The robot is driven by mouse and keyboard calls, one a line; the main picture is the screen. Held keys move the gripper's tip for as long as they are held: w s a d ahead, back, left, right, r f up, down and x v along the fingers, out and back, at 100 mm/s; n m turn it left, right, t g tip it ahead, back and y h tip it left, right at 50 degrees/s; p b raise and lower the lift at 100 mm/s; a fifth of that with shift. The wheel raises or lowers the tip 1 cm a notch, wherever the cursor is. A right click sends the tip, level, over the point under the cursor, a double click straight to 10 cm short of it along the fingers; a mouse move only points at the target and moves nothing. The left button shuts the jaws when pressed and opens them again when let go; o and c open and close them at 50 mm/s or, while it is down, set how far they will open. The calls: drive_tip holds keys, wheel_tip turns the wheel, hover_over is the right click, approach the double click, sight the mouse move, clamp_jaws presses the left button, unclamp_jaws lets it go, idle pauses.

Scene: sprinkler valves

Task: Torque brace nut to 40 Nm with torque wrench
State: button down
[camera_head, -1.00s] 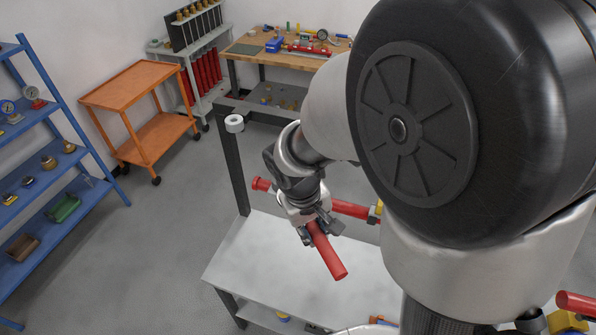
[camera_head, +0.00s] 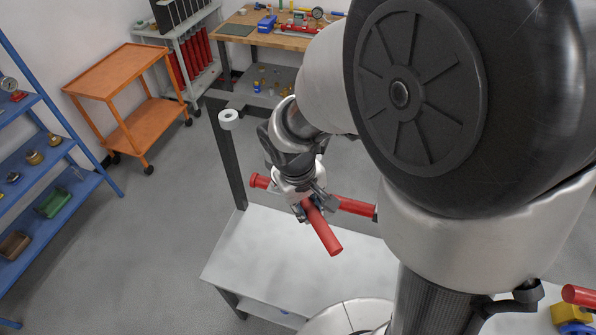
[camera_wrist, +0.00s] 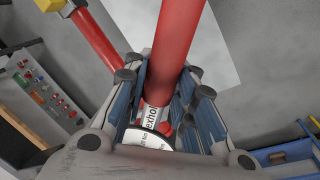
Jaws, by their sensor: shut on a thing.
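My gripper (camera_head: 305,207) is shut on a red cylinder (camera_head: 325,238), which slants down toward the front right above a pale grey bench (camera_head: 270,240). In the wrist view the cylinder (camera_wrist: 182,45) runs between the blue-padded fingers. A white label with partly readable lettering and a white round face show at its near end. I cannot tell whether it is the torque wrench. A red pipe (camera_head: 355,206) passes behind my gripper, and it also shows in the wrist view (camera_wrist: 97,42) with a yellow fitting (camera_wrist: 20,12). I cannot make out the brace nut.
A dark post (camera_head: 230,165) with a white ring (camera_head: 229,120) stands at the bench's back left corner. Farther back are an orange cart (camera_head: 125,85) and a wooden workbench (camera_head: 285,42) with tools. Blue shelves (camera_head: 88,185) stand at left. Open floor lies between.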

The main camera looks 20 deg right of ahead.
wheel_tip(320, 180, down, 7)
drive_tip(key=b, duration=0.6)
drive_tip(key=shift+f+b, duration=1.05)
drive_tip(key=shift+b, duration=0.15)
idle(1.4)
drive_tip(key=shift+a, duration=0.3)
drive_tip(key=shift+a+m+b, duration=0.4)
drive_tip(key=shift+a+m, duration=0.1)
drive_tip(key=shift+a, duration=0.5)
drive_tip(key=shift+s+a+m, duration=0.1)
drive_tip(key=shift+a+m, duration=0.25)
drive_tip(key=shift+m, duration=0.05)
drive_tip(key=shift+a+b, duration=0.3)
